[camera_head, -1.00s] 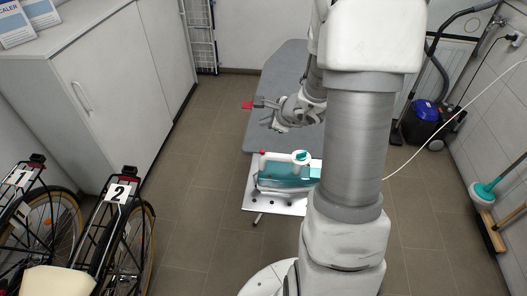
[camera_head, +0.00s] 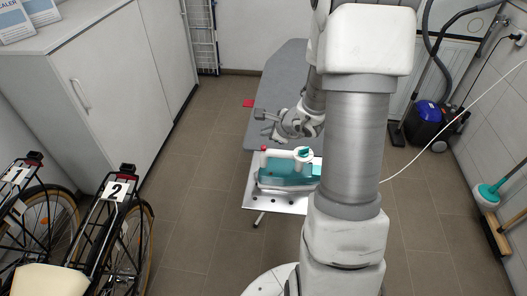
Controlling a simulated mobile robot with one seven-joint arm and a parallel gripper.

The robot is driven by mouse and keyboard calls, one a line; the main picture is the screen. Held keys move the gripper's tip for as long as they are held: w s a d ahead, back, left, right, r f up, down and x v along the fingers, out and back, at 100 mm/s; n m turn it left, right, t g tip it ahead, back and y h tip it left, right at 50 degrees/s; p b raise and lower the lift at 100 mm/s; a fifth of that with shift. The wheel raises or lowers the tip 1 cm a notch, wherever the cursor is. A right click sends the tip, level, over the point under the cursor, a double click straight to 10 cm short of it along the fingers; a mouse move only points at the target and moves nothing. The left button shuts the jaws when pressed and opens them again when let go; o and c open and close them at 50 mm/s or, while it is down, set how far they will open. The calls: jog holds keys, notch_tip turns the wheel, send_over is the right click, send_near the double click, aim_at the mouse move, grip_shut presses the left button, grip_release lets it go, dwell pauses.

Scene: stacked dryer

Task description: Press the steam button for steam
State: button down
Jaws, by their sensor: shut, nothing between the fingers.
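A teal and white iron (camera_head: 288,173) sits on the metal rest (camera_head: 275,203) at the near end of the ironing board. Its white handle is on top, with a small red part (camera_head: 263,149) at the left end and a teal part (camera_head: 304,153) towards the right. I cannot tell which of these is the steam button. My gripper (camera_head: 261,115) is above the grey board (camera_head: 282,72), farther back than the iron and apart from it. Its fingers are shut and empty, pointing left. My own arm hides the iron's right end.
A red piece (camera_head: 248,103) shows at the board's left edge. A white cabinet (camera_head: 120,85) and bicycles (camera_head: 125,215) stand left. A vacuum cleaner (camera_head: 424,125) stands right, and a white cord (camera_head: 440,132) runs towards the iron. The floor left of the board is clear.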

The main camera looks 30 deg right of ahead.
jog(key=shift+f+b, duration=1.35)
jog(key=shift+f, duration=0.15)
jog(key=shift+f, duration=0.15)
dwell(0.9)
jog(key=shift+f+b, duration=0.3)
jog(key=shift+b, duration=0.45)
jog(key=shift+f+b, duration=0.45)
jog(key=shift+b, duration=0.2)
dwell(0.4)
jog(key=shift+r, duration=0.1)
jog(key=shift+r+p, duration=0.55)
jog(key=shift+r, duration=0.25)
jog(key=shift+r, duration=0.15)
jog(key=shift+r+p, duration=1.8)
jog(key=shift+r, duration=0.6)
